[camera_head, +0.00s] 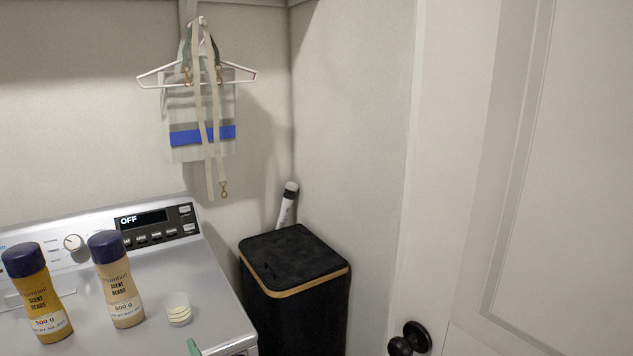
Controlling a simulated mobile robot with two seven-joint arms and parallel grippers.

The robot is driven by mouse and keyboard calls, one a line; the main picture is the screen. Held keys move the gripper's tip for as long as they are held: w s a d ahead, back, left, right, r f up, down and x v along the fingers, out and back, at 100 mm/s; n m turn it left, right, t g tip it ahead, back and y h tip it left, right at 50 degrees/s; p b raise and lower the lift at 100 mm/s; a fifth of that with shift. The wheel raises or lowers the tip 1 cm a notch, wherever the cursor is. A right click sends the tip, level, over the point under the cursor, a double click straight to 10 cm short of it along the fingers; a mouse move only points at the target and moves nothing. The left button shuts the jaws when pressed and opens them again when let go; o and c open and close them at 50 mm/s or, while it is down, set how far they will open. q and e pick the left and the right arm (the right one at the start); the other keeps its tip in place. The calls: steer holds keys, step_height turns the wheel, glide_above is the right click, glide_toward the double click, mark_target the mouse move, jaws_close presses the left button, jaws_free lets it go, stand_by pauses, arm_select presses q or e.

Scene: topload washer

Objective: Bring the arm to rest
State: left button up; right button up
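Neither of my grippers nor my arms can be made out in the head view. The topload washer (190,270) stands at the lower left with its lid down. Its control panel display (143,219) reads "OFF".
Two scent bead bottles (38,295) (117,283) and a small clear cup (178,309) stand on the washer. A small green item (193,347) shows at the bottom edge. A black hamper (293,258) stands to the right, near a door (560,180) with a dark knob (409,341). A hanger (197,75) hangs behind.

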arm_select(q)
steer(key=s+d+f+n+g+h, duration=0.1)
steer(key=s+d+f+n+h, duration=0.2)
steer(key=f, duration=0.6)
steer(key=s+d+f+n+g+h, duration=0.1)
steer(key=s+f+n+h, duration=0.25)
steer(key=f+n, duration=0.4)
steer(key=s+d+f+n+g+h, duration=0.1)
steer(key=s+d+f+n+h, duration=0.2)
steer(key=s+f+n, duration=0.7)
steer(key=s+n+h, duration=0.2)
steer(key=n, duration=0.1)
steer(key=shift+s+f+g, duration=0.15)
steer(key=shift+f+g, duration=0.05)
steer(key=shift+g, duration=0.2)
